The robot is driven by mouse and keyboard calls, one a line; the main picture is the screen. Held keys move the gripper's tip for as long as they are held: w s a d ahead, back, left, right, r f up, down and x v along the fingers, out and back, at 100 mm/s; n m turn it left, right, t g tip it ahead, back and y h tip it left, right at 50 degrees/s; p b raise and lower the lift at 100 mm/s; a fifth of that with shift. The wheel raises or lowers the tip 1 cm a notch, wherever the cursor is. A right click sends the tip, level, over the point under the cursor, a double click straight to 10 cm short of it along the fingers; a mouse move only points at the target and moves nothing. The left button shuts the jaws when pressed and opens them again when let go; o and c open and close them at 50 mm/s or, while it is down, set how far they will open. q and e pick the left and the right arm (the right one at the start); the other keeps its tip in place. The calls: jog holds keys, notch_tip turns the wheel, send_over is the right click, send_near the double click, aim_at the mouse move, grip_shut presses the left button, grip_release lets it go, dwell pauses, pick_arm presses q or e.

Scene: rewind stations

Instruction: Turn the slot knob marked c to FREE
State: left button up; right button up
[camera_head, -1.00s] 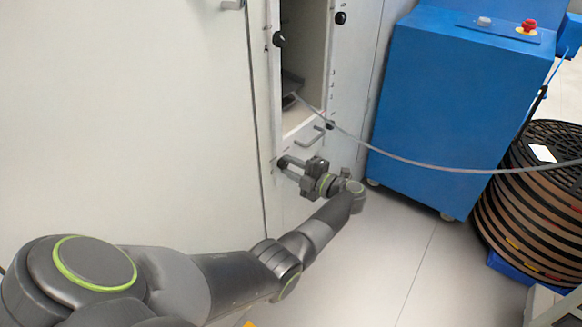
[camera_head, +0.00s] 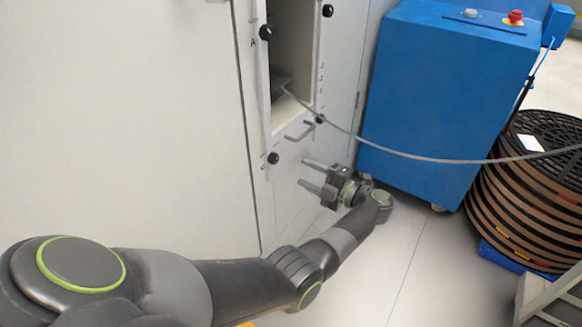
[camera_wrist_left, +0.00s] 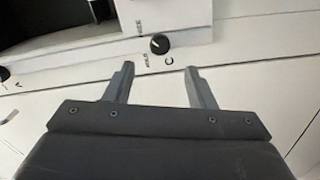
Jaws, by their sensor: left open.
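The black slot knob (camera_wrist_left: 159,44) with a "C" beside it is on the pale cabinet front in the left wrist view. Its pale pointer mark seems to lean to the upper left; the small words around it are too small to read surely. In the head view this seems to be the knob (camera_head: 273,158) below the slot opening's left corner. My left gripper (camera_head: 308,174) is open and empty, to the right of and a little below that knob, apart from it. In the wrist view its fingers (camera_wrist_left: 160,82) stand below the knob, either side of it.
Other black knobs sit at the opening's corners, such as the one marked A (camera_head: 266,32) and one at lower right (camera_head: 320,119). A handle (camera_head: 300,132) sticks out between. A grey cable crosses to the right, past a blue cabinet (camera_head: 445,95) and stacked reels (camera_head: 520,190).

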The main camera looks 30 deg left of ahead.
pick_arm(q)
jog(key=d+b, duration=0.1)
jog(key=d, duration=0.7)
jog(key=shift+s+d, duration=0.2)
jog(key=shift+s, duration=0.15)
pick_arm(e)
jog(key=shift+w+a+r+t, duration=0.1)
jog(key=shift+w+r+t, duration=0.3)
jog(key=shift+r, duration=0.2)
jog(key=shift+w+a+r+t, duration=0.1)
jog(key=shift+w+r+t, duration=0.3)
jog(key=shift+r, duration=0.15)
jog(key=shift+d, duration=0.1)
